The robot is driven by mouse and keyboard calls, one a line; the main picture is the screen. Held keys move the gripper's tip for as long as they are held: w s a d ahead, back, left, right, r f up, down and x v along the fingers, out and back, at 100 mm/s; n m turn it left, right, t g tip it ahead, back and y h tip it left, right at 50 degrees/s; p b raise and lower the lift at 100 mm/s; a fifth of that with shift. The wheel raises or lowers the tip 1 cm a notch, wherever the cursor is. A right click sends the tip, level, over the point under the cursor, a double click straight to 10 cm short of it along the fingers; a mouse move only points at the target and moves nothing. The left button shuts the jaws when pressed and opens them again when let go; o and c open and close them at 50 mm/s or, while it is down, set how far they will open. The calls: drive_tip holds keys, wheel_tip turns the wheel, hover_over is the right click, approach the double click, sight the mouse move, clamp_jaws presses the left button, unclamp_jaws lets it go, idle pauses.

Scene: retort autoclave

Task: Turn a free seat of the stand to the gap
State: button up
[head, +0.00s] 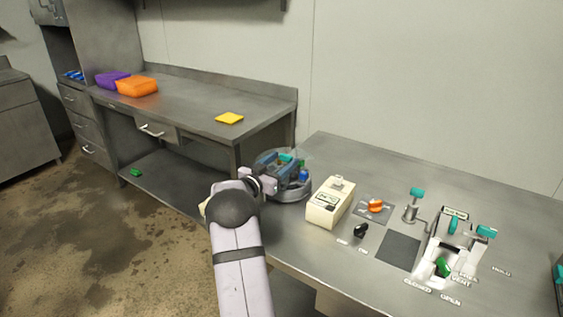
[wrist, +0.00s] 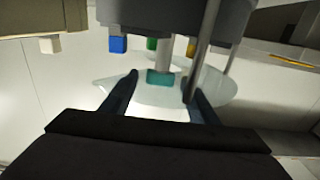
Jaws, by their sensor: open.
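The round stand (head: 291,195) sits at the left end of the steel bench in the head view, partly hidden by my gripper (head: 273,162). Blue and green pieces (head: 303,175) show on it. In the wrist view, a pale round plate (wrist: 222,92) lies behind my fingers. A teal piece (wrist: 160,77) at the end of a grey post appears between my open fingertips (wrist: 161,86), and I cannot tell whether they touch it. Blue (wrist: 117,44) and green pieces show beyond. Which seats are free and where the gap lies cannot be made out.
A cream box (head: 328,203) stands just right of the stand. An orange knob (head: 375,205), a black knob (head: 361,230) and teal-handled levers (head: 416,193) are farther right. A second table (head: 190,105) with orange and purple bins stands behind left.

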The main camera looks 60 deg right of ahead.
clamp_jaws()
drive_tip(key=shift+s+f+n+t+b, duration=0.1)
drive_tip(key=shift+s+n+t+b, duration=0.1)
drive_tip(key=shift+n+t+b, duration=0.45)
drive_tip(key=shift+s+n+t+b, duration=0.15)
drive_tip(key=shift+n+t+b, duration=0.2)
drive_tip(key=shift+t+b, duration=0.5)
drive_tip(key=n+t+b, duration=0.1)
drive_tip(key=t+b, duration=0.1)
drive_tip(key=n+t+y+b, duration=0.1)
drive_tip(key=t+b, duration=0.1)
drive_tip(key=b, duration=0.1)
drive_tip(key=shift+s+d+f+n+y, duration=0.2)
drive_tip(key=shift+s+n+y, duration=0.1)
drive_tip(key=shift+s+n, duration=0.1)
drive_tip(key=n+t+b, duration=0.1)
drive_tip(key=t+y+b, duration=0.1)
drive_tip(key=shift+s+d+r+n+t, duration=0.1)
drive_tip(key=shift+s+r+n+t, duration=0.05)
drive_tip(key=shift+n+t, duration=0.25)
drive_tip(key=shift+n+t+y+b, duration=0.3)
drive_tip(key=shift+n+t+y, duration=0.1)
drive_tip(key=shift+t+y, duration=0.1)
drive_tip(key=shift+r+n+t+y, duration=0.15)
drive_tip(key=shift+n+t+y, duration=0.15)
drive_tip(key=shift+t, duration=0.1)
